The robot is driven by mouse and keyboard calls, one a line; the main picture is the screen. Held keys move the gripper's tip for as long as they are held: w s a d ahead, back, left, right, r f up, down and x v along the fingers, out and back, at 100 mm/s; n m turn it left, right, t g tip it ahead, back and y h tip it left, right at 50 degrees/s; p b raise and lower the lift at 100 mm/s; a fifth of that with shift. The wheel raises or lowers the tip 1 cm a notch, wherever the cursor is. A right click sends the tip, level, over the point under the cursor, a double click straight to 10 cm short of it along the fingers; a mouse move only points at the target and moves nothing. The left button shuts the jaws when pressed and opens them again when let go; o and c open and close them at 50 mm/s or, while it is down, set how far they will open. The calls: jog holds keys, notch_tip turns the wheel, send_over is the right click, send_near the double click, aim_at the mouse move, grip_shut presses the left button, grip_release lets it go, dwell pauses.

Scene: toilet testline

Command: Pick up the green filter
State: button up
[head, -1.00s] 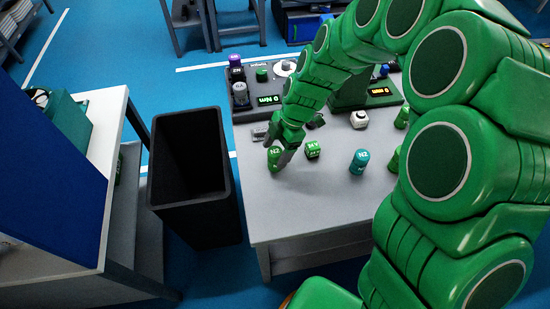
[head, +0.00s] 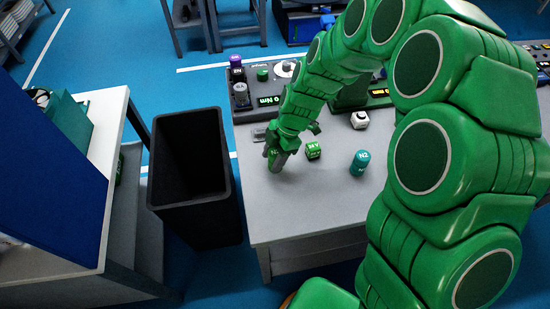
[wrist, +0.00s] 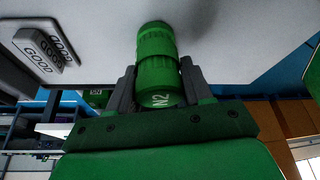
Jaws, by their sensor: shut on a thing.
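The green filter is a green ribbed cylinder marked N2 (wrist: 157,55). It sits between the two grey fingers of my gripper (wrist: 158,82) in the wrist view. My gripper is shut on it, one finger on each side. In the head view my gripper (head: 275,158) is low over the left front part of the grey table (head: 300,205), and its fingers hide most of the filter. I cannot tell whether the filter touches the tabletop.
A black bin (head: 222,200) is left of the table. A grey GOOD block (wrist: 38,48) shows in the wrist view.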

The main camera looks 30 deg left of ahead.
aim_at(272, 153)
jog(key=shift+r, duration=0.5)
notch_tip(272, 153, up, 2)
jog(key=shift+r, duration=0.1)
jog(key=s+d+r, duration=0.9)
jog(key=d+r, duration=0.1)
jog(key=shift+d, duration=0.35)
